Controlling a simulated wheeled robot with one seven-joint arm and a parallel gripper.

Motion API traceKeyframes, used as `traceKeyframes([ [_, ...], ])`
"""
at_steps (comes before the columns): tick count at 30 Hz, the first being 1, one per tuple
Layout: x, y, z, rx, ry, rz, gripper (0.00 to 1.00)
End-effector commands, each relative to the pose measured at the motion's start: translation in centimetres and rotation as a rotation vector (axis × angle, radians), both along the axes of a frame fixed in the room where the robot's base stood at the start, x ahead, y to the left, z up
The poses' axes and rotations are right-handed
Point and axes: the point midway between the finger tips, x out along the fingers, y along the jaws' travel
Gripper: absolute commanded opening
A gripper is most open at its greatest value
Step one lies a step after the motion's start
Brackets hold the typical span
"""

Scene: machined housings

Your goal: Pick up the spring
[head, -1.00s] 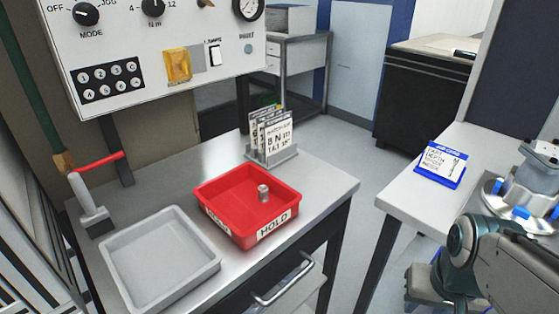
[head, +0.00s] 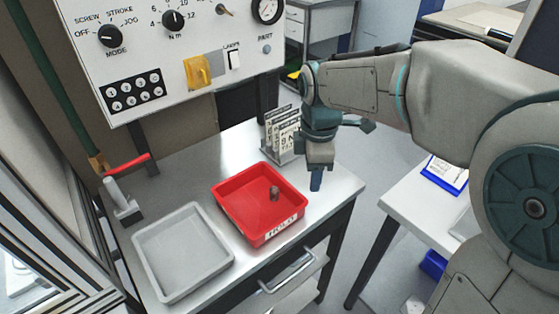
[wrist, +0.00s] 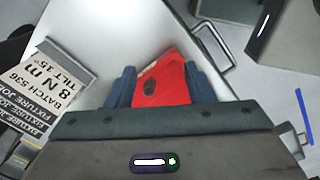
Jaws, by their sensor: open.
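The spring (head: 274,193) is a small, dark grey coil standing in the red HOLD tray (head: 228,206), toward its right side. It also shows in the wrist view as a dark shape (wrist: 151,88) on the tray's red floor. My gripper (head: 316,181) points down over the table's right side, to the right of the tray and apart from the spring. In the wrist view, the two blue fingers of my gripper (wrist: 159,85) are spread wide with nothing between them; the tray and spring appear beyond, framed by the gap.
An empty grey tray (head: 150,258) sits left of the red tray. A rack of printed cards (head: 281,133) stands just behind my gripper. A red-handled lever (head: 122,196) is at the left, under the control panel (head: 160,50). A second table (head: 408,207) is at the right.

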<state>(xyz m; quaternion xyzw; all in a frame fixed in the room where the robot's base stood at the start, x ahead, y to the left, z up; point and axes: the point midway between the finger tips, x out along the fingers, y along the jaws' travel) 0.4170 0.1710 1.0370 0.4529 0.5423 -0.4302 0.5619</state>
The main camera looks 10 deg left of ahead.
Motion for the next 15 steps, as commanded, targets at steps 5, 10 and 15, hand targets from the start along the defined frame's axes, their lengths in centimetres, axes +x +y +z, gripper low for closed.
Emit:
traceKeyframes([
  [5, 1.2, 5.6, 3.2, -0.016, 0.026, 0.409, 0.48],
  [10, 1.4, 8.1, 3.8, -0.020, 0.037, 0.607, 0.48],
  [15, 1.4, 8.6, 1.9, -0.023, 0.043, 0.650, 0.48],
])
